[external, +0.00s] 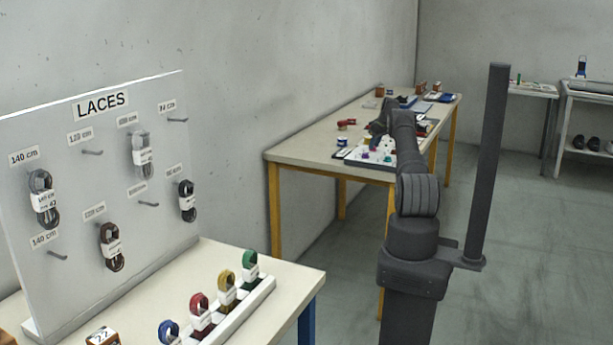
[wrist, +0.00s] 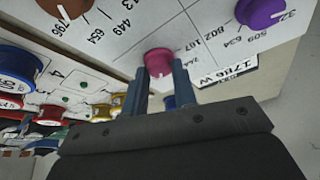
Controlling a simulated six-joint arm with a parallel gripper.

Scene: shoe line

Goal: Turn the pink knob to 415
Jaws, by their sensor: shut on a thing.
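The pink knob (wrist: 158,58) sits on a white panel (wrist: 118,40) in the wrist view. My gripper (wrist: 159,70) has one dark finger on each side of it and is shut on it. Numbers such as 802 and 107 are printed to the right of the knob. I cannot make out a 415 mark or where the knob points. In the external view my arm reaches over the far table, and the grip itself is too small to make out.
A purple knob (wrist: 260,12) sits right of the pink one and a brown knob (wrist: 66,8) upper left, both close by. A blue spool (wrist: 18,72) and a red one stand at the left. A lace board (external: 100,190) stands on the near table.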

